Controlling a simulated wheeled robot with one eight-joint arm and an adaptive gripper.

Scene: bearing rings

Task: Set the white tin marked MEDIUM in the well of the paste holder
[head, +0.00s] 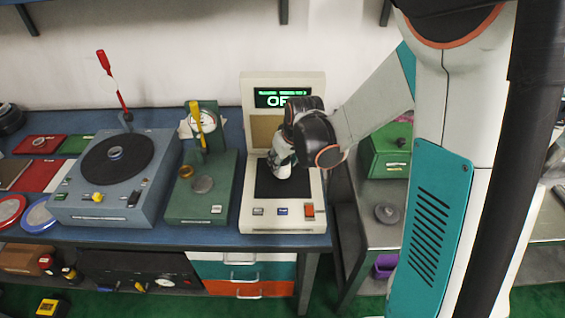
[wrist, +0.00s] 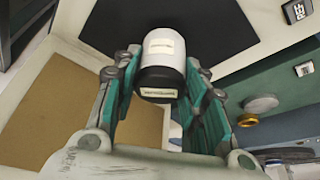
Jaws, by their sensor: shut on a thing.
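My gripper (head: 281,168) is over the black plate of a beige machine in the head view. In the wrist view, my gripper (wrist: 160,82) has its fingers on both sides of a white tin (wrist: 166,36) with a black end, and is shut on it. The tin carries small pale labels, too small to read surely.
The beige machine (head: 256,219) has a lit green display and front buttons. Left of it stand a green gauge stand (head: 222,197) and a blue-grey turntable unit (head: 150,190). A green box (head: 385,165) stands on the side bench to the right. The black plate (wrist: 225,25) looks otherwise clear.

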